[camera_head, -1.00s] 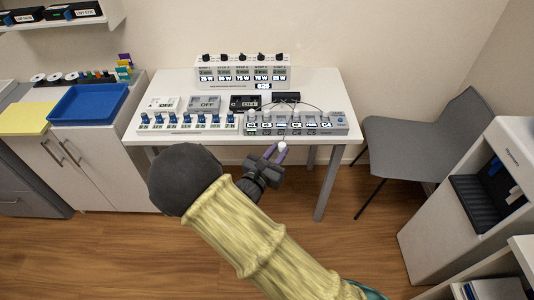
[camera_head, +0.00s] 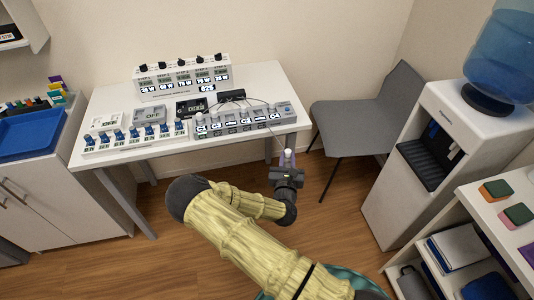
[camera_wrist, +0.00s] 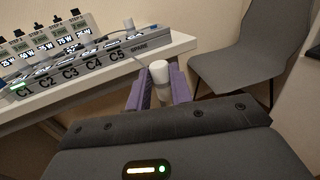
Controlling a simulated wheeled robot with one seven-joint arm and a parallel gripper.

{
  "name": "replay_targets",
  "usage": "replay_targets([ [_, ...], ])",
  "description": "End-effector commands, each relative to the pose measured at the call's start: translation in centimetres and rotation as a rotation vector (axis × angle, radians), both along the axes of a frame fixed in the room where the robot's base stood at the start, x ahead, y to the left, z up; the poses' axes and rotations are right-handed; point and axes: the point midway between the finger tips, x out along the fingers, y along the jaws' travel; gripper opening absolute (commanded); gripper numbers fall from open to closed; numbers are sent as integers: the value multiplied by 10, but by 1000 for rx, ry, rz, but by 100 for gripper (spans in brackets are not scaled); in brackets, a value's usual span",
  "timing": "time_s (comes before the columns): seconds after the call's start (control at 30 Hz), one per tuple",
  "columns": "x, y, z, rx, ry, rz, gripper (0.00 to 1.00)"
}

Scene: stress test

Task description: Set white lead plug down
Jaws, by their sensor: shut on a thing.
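The white lead plug (camera_wrist: 159,75) is a small white cylinder between the two purple fingers of my gripper (camera_wrist: 160,92) in the wrist view. In the head view my gripper (camera_head: 287,160) is at the table's front right edge, with the plug's white tip (camera_head: 288,152) showing between its fingers. My gripper is shut on the plug and holds it in the air, apart from the tabletop. A thin cable runs from the plug's area up toward the grey socket strip (camera_head: 240,122), which has labelled ports. The strip also shows in the wrist view (camera_wrist: 92,66).
The white table (camera_head: 262,82) also bears a row of blue-knobbed switches (camera_head: 135,138), small meters and a step box (camera_head: 183,82). A grey chair (camera_head: 365,110) stands close to the right. A water dispenser (camera_head: 408,190) and a shelf (camera_head: 480,215) are farther right.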

Motion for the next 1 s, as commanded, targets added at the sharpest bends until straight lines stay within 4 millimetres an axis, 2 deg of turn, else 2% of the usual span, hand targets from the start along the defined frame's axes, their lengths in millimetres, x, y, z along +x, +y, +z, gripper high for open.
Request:
replay_targets([
  [0.03, 0, -15, -10, -10, 3, 11, 0],
  [0.2, -1, -51, -37, -7, 4, 60, 0],
  [0.4, -5, -76, -57, -1, 0, 100, 0],
  [1.0, -6, -81, -59, 2, -2, 105, 0],
])
